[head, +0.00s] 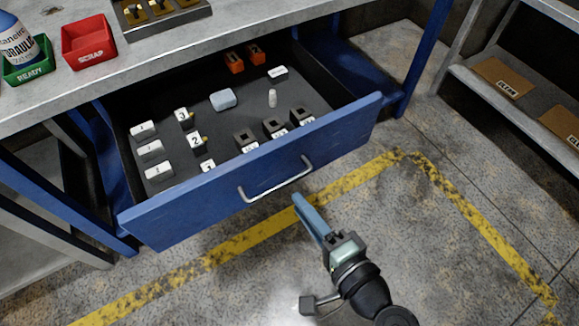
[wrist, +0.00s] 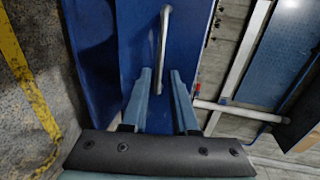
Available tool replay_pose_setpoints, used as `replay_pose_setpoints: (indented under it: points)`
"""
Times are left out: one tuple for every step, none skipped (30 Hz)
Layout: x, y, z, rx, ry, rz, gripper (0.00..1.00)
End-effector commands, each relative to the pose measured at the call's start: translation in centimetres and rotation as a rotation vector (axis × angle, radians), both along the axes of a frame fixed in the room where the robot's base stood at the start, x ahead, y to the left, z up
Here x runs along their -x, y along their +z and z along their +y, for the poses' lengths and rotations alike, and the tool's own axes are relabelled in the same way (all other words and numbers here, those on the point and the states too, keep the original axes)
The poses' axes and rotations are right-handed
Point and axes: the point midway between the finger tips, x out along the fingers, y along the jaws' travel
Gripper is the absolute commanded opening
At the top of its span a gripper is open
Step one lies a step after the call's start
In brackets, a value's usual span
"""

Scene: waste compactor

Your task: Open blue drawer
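The blue drawer (head: 250,200) is pulled well out from under the workbench, and its inside shows in the head view. Its metal bar handle (head: 277,187) is on the front panel. The handle also shows in the wrist view (wrist: 163,40), against the blue front. My gripper (head: 302,202) is just in front of the drawer, near the handle's right half. In the wrist view its two fingers (wrist: 161,72) are spread apart, with nothing clamped. The handle's near end appears between them; the depth gap is hard to tell.
The drawer holds white labelled blocks (head: 151,150), dark blocks (head: 275,128) and orange pieces (head: 234,62). A red scrap bin (head: 88,42) and a green bin with a bottle (head: 25,68) stand on the bench (head: 230,22). Floor with yellow lines (head: 430,180) is clear at right.

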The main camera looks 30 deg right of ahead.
Motion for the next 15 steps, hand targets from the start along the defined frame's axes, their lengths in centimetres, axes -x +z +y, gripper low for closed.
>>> replay_pose_setpoints:
  points:
    - [1.3, 0.1, -0.1, 0.001, -0.004, 0.004, 0.27]
    - [1.8, 0.3, -0.1, -0.001, -0.002, 0.002, 0.27]
    - [2.5, 0.4, -0.1, 0.0, -0.002, 0.003, 0.27]
    - [3.0, 0.6, -0.1, 0.001, -0.003, 0.002, 0.27]
    - [3.5, 0.7, -0.1, 0.001, -0.002, 0.002, 0.27]
    - [4.0, 0.8, -0.2, -0.001, -0.002, 0.001, 0.27]
    - [4.3, 0.9, -0.2, -0.001, -0.002, 0.001, 0.27]
    - [4.6, 0.9, -0.2, 0.001, -0.003, 0.001, 0.27]
    - [4.9, 1.0, -0.2, 0.0, -0.002, 0.0, 0.27]
    - [5.1, 1.1, -0.2, 0.001, -0.001, -0.001, 0.27]
    - [5.2, 1.1, -0.2, 0.001, 0.0, -0.001, 0.27]
    - [5.3, 1.2, -0.2, 0.002, 0.0, -0.001, 0.27]
    - [5.4, 1.2, -0.2, 0.001, 0.0, -0.001, 0.27]
    - [5.4, 1.2, -0.2, 0.001, 0.001, -0.001, 0.27]
    - [5.4, 1.2, -0.2, 0.001, 0.001, -0.001, 0.27]
